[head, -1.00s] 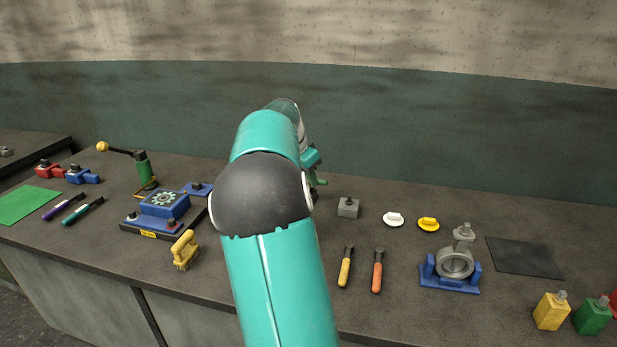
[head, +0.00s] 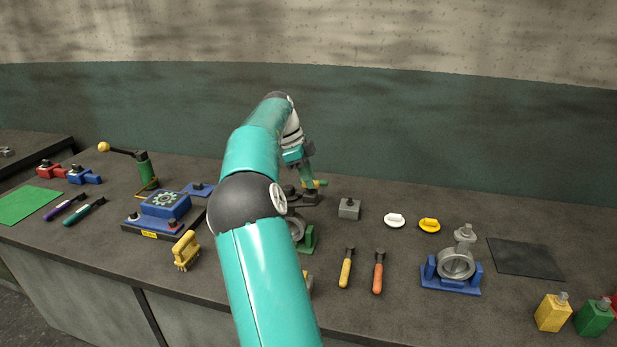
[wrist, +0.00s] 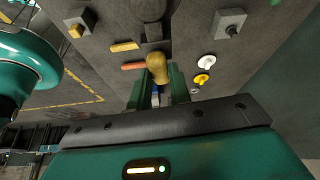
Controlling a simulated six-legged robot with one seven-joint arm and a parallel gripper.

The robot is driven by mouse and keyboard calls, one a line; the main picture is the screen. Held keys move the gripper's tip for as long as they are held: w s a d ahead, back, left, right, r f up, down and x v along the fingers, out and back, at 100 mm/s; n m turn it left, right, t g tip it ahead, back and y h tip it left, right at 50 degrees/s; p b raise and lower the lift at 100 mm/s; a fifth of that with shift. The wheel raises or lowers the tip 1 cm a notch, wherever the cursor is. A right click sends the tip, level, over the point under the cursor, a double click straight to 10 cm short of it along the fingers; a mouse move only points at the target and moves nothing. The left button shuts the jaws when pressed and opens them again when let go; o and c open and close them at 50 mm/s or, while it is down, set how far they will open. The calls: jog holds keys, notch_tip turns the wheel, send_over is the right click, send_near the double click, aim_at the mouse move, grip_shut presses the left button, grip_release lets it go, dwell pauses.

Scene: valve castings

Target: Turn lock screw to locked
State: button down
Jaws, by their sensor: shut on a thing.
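My gripper (head: 309,179) is at the end of my teal arm, over the middle of the bench. In the wrist view my gripper (wrist: 157,88) has its two green fingers shut around a tan-yellow rounded piece (wrist: 157,68). A small blue and white part shows between the fingers. In the head view a small yellow end shows at the fingertips, beside dark metal parts. A green fixture (head: 308,241) with a grey ring stands below, partly hidden by my arm. I cannot make out a lock screw or its setting.
A grey block (head: 349,209), a white cap (head: 394,219) and a yellow cap (head: 429,225) lie to the right. Yellow-handled (head: 346,268) and orange-handled (head: 378,272) tools lie in front. A blue fixture (head: 450,283) holds a grey ring casting.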

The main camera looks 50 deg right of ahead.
jog(key=shift+r+m, duration=0.15)
jog(key=shift+m, duration=0.35)
jog(key=c, duration=1.3)
grip_release()
jog(key=v, duration=0.7)
jog(key=shift+w+d+r, duration=0.1)
jog(key=shift+w+r, duration=0.05)
jog(key=shift+w, duration=0.05)
